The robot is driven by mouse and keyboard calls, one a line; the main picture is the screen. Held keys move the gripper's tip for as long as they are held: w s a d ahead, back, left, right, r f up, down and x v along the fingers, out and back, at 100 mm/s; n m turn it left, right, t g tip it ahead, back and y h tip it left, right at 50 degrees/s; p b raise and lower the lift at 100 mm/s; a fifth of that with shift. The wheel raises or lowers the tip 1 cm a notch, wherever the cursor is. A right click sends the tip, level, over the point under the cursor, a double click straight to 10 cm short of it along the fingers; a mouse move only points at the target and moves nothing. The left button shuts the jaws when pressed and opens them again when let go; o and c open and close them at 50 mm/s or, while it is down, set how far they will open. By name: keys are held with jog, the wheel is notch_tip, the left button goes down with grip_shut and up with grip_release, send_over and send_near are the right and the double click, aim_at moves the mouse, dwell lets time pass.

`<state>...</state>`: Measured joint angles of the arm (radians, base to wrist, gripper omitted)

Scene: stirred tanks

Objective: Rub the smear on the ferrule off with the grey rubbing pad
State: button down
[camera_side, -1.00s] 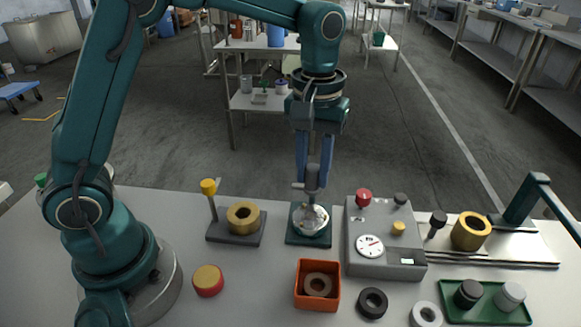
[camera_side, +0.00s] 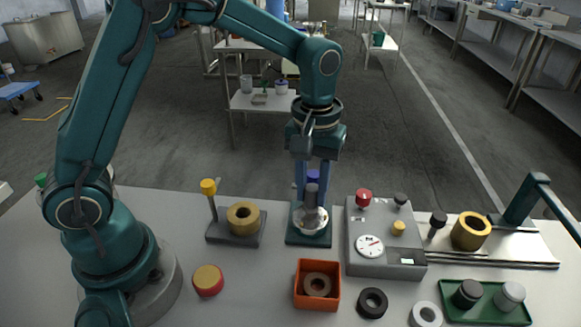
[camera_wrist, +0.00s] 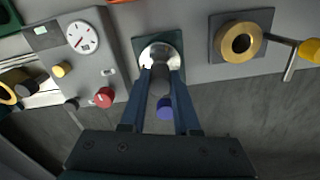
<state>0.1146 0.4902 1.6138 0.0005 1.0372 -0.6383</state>
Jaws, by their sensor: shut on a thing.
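A shiny silver round piece, which I take to be the ferrule (camera_side: 322,224), sits on a dark teal square base (camera_side: 322,240). It also shows in the wrist view (camera_wrist: 172,54), partly hidden by my fingertips. My gripper (camera_side: 312,206) points down over it, shut on a dark grey cylindrical piece, which I take to be the rubbing pad (camera_side: 311,192). The pad shows between the fingers in the wrist view (camera_wrist: 160,82). Its lower end is at the ferrule; I cannot tell whether they touch. I cannot make out the smear.
A purple piece (camera_wrist: 165,109) shows behind the pad; I cannot tell whether it belongs to it. A grey instrument box (camera_side: 386,262) stands close right, a brass ring on a block with a yellow-topped post (camera_side: 209,188) left. An orange bin (camera_side: 301,300) is in front.

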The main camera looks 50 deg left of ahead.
jog(key=shift+f, duration=1)
jog(key=shift+w, duration=0.1)
